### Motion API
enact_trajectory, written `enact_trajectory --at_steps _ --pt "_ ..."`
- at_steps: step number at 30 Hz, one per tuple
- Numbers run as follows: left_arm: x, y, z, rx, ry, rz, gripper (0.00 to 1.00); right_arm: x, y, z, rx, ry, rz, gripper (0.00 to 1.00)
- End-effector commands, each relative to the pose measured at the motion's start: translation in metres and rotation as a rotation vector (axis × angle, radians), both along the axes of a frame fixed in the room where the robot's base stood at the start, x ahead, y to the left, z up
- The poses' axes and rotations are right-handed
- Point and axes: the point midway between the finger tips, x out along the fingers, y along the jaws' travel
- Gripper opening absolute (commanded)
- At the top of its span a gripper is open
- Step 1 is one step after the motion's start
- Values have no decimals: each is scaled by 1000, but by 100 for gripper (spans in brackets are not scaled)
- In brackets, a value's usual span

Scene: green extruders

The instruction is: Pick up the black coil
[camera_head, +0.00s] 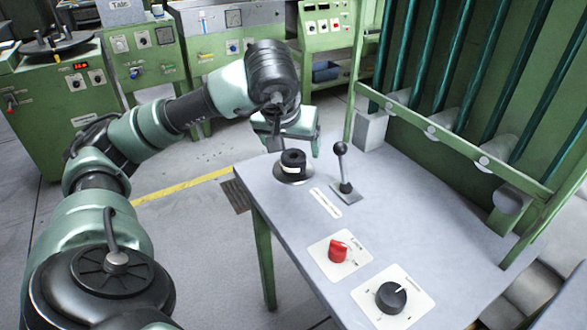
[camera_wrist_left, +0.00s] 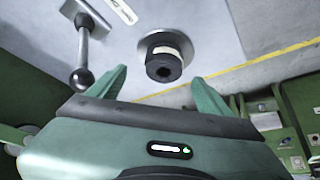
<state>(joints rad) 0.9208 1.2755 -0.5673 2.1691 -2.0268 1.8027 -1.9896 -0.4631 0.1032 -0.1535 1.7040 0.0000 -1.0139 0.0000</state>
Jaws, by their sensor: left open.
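The black coil (camera_head: 292,158) has a pale band and sits on a round metal plate (camera_head: 294,174) at the far left corner of the grey table. In the left wrist view the black coil (camera_wrist_left: 164,64) shows its open centre, just beyond and between my fingertips. My left gripper (camera_head: 300,140) is at the coil, its fingers partly hidden in the head view. In the left wrist view my left gripper (camera_wrist_left: 160,86) is open, with one green finger on each side and nothing between them. My right gripper is not in view.
A lever with a black ball knob (camera_head: 342,168) stands right of the coil, close to one finger in the wrist view. A red switch (camera_head: 338,250) and a black dial (camera_head: 391,297) are nearer. A green frame (camera_head: 450,140) borders the table's right side.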

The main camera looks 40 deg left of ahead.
Motion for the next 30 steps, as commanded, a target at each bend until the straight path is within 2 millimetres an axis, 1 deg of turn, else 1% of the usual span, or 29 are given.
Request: enact_trajectory --at_steps 3,8,12,15,18,25,26,27,29,30 --pt "5 4 -13 0 3 2 79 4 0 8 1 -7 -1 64" --pt "13 11 -28 0 5 1 79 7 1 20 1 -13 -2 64" --pt "22 21 -45 0 5 2 79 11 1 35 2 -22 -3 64" --pt "28 24 -56 0 3 0 79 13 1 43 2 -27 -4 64" --pt "32 26 -61 1 2 0 79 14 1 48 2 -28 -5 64" --pt "33 26 -61 2 1 -1 79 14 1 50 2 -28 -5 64" --pt "33 26 -61 2 1 -1 74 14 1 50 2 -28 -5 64" --pt "32 26 -61 2 1 -1 63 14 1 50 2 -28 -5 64" --pt "33 26 -61 2 1 -1 46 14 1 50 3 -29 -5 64" --pt "32 26 -61 2 1 -1 35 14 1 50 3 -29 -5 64"
